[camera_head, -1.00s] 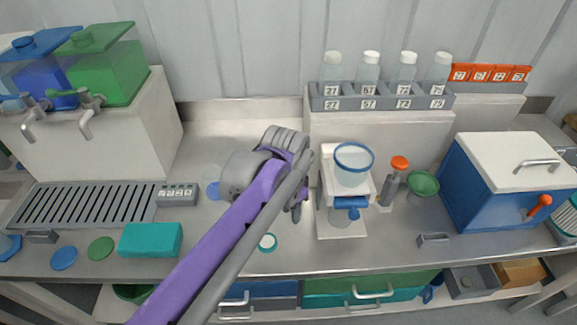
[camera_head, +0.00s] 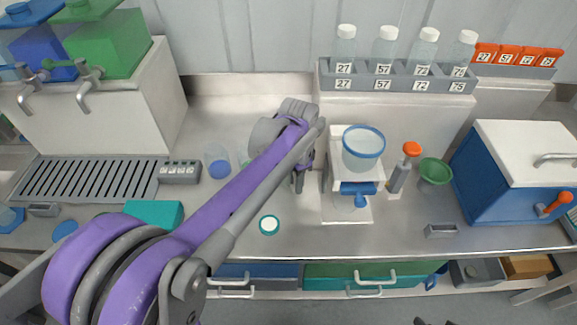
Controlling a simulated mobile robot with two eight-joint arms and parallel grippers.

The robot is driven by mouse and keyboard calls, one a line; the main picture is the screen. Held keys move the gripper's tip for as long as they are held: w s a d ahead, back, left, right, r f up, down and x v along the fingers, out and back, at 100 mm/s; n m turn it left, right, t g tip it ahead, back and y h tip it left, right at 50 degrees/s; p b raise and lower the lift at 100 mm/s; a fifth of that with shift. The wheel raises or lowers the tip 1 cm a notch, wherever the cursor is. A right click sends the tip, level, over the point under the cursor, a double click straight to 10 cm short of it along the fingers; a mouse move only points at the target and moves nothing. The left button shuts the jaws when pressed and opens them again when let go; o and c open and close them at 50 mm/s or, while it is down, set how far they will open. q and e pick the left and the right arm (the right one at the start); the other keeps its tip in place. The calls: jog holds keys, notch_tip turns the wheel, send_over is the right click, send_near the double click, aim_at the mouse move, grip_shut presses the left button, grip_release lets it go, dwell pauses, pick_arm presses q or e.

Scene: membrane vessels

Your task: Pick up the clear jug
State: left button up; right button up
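A clear, see-through vessel with blue at its base (camera_head: 218,168) stands on the steel counter, left of my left arm. It looks like a clear jug, but its handle and spout cannot be made out. Another clear cup with a blue rim (camera_head: 363,150) sits on a white stand right of my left gripper. My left gripper (camera_head: 300,182) points down over the counter between these two vessels. Its fingers are mostly hidden behind its own wrist and arm, and nothing is visibly held. Small dark tips (camera_head: 435,321) at the bottom edge may be my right gripper.
Bottles in a numbered grey rack (camera_head: 385,84) stand at the back. A blue box with a white lid (camera_head: 515,165) is on the right, and a green funnel (camera_head: 434,171) is beside a dispenser. A white-green lid (camera_head: 269,225) lies in front. The counter's front centre is fairly clear.

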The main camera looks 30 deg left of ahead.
pick_arm(q)
notch_tip(320, 180, down, 2)
jog(key=shift+f, duration=0.25)
grip_shut()
dwell(1.3)
